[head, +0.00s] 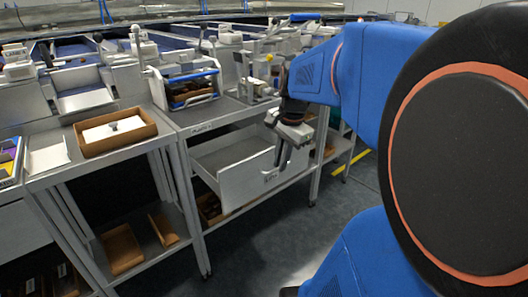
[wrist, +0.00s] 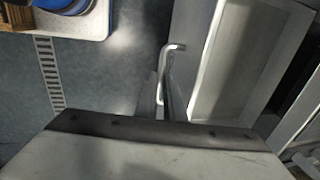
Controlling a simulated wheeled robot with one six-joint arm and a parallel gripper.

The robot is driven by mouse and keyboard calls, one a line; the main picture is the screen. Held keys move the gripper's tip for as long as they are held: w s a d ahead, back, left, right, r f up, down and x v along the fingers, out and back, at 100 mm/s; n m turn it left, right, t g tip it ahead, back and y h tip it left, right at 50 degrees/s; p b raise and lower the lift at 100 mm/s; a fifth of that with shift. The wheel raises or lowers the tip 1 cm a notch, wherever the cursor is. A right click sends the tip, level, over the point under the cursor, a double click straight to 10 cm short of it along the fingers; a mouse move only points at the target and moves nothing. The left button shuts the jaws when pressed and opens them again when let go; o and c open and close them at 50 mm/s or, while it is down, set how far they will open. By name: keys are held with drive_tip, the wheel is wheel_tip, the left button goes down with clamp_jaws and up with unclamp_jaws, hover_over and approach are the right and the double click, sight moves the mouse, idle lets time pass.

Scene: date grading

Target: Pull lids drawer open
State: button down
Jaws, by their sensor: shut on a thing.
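The lids drawer (head: 240,181) is a grey box drawer under the middle table in the head view. It stands pulled out well past the table front, and its inside looks empty. Its front panel carries a small dark label too small to read. My gripper (head: 283,155) is at the top right of the drawer front, shut on the handle. In the wrist view my gripper (wrist: 167,95) is at the pale bent handle (wrist: 173,47), with the open drawer (wrist: 235,60) to its right. The exact finger contact is partly hidden.
Above the drawer, the table (head: 205,112) holds a blue-framed tote (head: 190,85) and small machines. A wooden tray (head: 115,131) stands on the left table. Lower shelves hold wooden boxes (head: 122,249). Open floor (head: 250,245) lies in front.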

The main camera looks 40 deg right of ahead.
drive_tip(key=shift+s, duration=0.95)
drive_tip(key=c, duration=1.9)
unclamp_jaws()
drive_tip(key=shift+o, duration=0.2)
drive_tip(key=s+r, duration=0.3)
drive_tip(key=r, duration=1.4)
drive_tip(key=shift+s, duration=0.1)
